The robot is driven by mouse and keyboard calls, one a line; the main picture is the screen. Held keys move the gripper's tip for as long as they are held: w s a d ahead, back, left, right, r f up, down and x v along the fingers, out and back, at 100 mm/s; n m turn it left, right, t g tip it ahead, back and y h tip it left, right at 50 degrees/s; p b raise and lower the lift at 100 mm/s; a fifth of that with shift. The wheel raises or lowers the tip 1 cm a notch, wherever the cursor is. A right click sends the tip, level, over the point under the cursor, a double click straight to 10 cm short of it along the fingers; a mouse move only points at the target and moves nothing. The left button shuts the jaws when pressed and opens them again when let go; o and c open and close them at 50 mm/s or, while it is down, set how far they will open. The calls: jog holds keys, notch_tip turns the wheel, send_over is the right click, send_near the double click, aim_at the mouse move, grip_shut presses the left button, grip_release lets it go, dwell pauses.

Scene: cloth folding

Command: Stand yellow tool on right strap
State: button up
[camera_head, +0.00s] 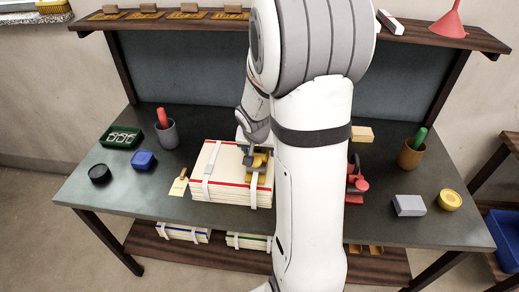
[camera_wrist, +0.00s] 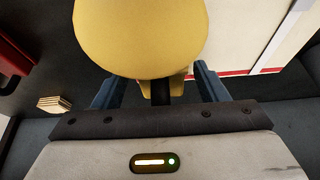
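The yellow tool (camera_head: 260,163) is at the right strap (camera_head: 254,190) of the cream, red-edged stack (camera_head: 231,182), partly hidden by my arm. In the wrist view the yellow tool (camera_wrist: 140,38) is large, with a rounded end close to the camera. My gripper (camera_head: 250,158) is at the tool, over the right part of the stack. In the wrist view my gripper (camera_wrist: 158,86) has a blue-grey finger on each side of the tool and appears shut on it; the tool hides the fingertips. I cannot tell whether the tool touches the strap.
The left strap (camera_head: 209,165) crosses the same stack. A red object (camera_head: 357,184), grey block (camera_head: 408,205) and brown cup (camera_head: 410,154) are to the right.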

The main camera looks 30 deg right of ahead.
jog(key=shift+o, duration=0.3)
jog(key=shift+r, duration=0.15)
jog(key=shift+r, duration=0.25)
jog(key=v, duration=1.1)
jog(key=shift+s+a+r+p, duration=0.15)
jog(key=shift+a+r+p, duration=0.1)
jog(key=shift+p, duration=0.1)
jog(key=s+a+r+n+y, duration=0.1)
jog(key=s+a+n, duration=0.2)
jog(key=s+a, duration=0.2)
jog(key=s+a+r+n+y, duration=0.1)
jog(key=s+a+n, duration=0.3)
jog(key=s, duration=0.6)
jog(key=shift+s+a+r+g+y, duration=0.2)
jog(key=shift+a+r+g+y, duration=0.15)
jog(key=shift+a, duration=0.6)
